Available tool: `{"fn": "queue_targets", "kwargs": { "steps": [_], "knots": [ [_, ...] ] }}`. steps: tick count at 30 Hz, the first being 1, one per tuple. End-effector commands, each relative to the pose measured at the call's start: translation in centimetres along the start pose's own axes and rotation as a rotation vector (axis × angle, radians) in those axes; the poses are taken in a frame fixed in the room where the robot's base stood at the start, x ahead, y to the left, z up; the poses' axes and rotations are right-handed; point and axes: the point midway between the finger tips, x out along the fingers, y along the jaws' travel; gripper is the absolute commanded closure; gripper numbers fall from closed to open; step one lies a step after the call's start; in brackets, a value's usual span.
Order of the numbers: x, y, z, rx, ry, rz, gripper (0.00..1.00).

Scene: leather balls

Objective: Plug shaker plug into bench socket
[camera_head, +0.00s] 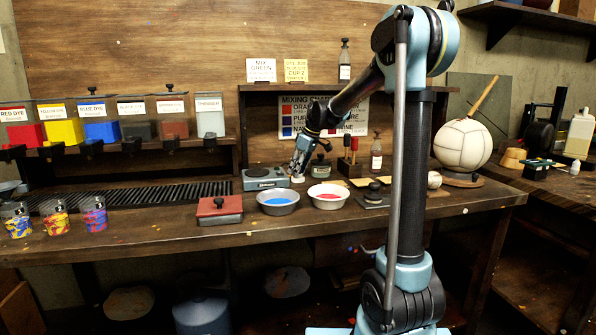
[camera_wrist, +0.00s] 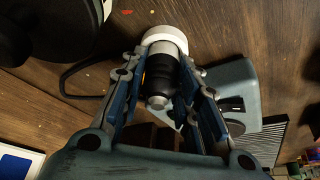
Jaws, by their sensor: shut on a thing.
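My gripper (camera_head: 298,168) points down at the bench top beside the grey shaker (camera_head: 265,178). In the wrist view its blue fingers (camera_wrist: 166,58) are shut on a black and silver cylindrical plug (camera_wrist: 160,75). A round white piece (camera_wrist: 165,37), likely the bench socket, shows at the plug's far end against the wood. It also shows under my gripper in the head view (camera_head: 297,179). I cannot tell whether the plug is seated in it. The shaker's grey-blue body (camera_wrist: 238,82) lies right of the fingers in the wrist view.
A dark cable (camera_wrist: 72,82) loops left of the fingers. On the bench (camera_head: 350,215) stand a bowl of blue liquid (camera_head: 278,202), a bowl of red liquid (camera_head: 328,196), a red-topped block (camera_head: 220,209) and a dark lidded pot (camera_head: 320,165). A stitched ball (camera_head: 463,143) stands at right.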

Motion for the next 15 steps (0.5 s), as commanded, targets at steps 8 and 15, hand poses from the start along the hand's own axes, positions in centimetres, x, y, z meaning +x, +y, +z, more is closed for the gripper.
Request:
{"fn": "queue_targets", "kwargs": {
  "steps": [8,15],
  "knots": [
    [0.37,-0.01,0.15,0.000,0.000,0.000,0.92],
    [0.75,-0.04,0.34,0.000,-0.001,0.000,0.92]
  ]
}}
